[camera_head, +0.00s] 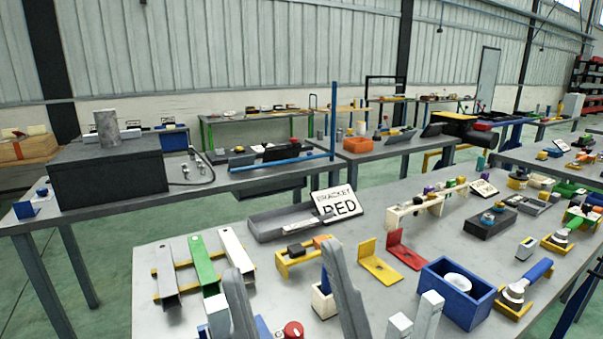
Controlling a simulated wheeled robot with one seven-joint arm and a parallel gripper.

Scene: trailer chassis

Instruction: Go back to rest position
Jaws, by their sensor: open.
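My gripper (283,258) shows at the bottom centre as two grey fingers pointing up in the picture. The fingers stand wide apart, and I see nothing held between them. Behind them in the picture is the grey worktable (215,328) with its parts. The wrist and the rest of my arm are out of view. I cannot tell how high the fingers are above the tabletop.
Close by are a rack with grey, green and white bars (204,265), a yellow fixture (300,258), a sign reading "BRACKET RED" (338,204), a red bracket (404,250) and a blue bin (446,305). Green floor (110,255) is clear at left.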

